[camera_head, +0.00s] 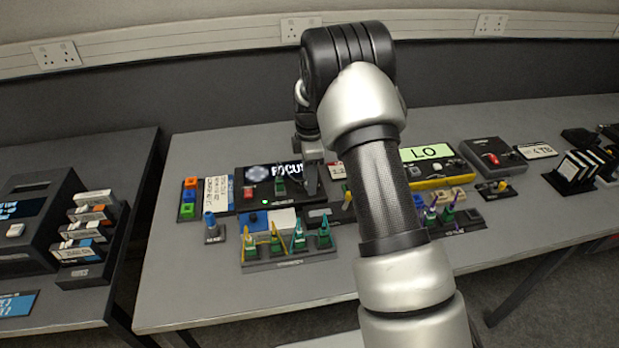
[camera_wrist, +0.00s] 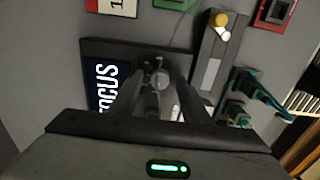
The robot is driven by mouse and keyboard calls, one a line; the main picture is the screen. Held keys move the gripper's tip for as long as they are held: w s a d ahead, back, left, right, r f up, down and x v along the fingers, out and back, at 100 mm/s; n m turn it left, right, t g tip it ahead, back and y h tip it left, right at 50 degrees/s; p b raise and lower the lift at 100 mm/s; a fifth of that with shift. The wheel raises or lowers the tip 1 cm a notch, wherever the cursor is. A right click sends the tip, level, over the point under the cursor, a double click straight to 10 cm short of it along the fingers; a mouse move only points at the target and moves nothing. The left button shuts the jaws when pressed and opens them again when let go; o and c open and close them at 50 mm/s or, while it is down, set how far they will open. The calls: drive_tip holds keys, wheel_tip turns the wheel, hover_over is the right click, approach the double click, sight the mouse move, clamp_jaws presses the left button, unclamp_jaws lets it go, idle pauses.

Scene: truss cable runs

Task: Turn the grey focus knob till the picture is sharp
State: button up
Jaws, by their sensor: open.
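The focus unit is a dark box with a lit screen reading FOCUS (camera_head: 268,173); a blurry pale blob shows at the screen's left. The screen also shows sideways in the wrist view (camera_wrist: 103,88). My gripper (camera_head: 311,188) reaches down over the right part of this box. In the wrist view my gripper (camera_wrist: 161,70) is open, its two dark fingers on either side of a round grey knob (camera_wrist: 160,78). I cannot tell whether the fingers touch it. In the head view the knob is hidden behind my gripper.
A rack of green pieces (camera_head: 290,250) stands in front of the box. Coloured blocks (camera_head: 188,197) stand to its left. The table's front left is clear.

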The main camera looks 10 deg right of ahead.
drive_tip(key=c, duration=1)
drive_tip(key=shift+c, duration=0.2)
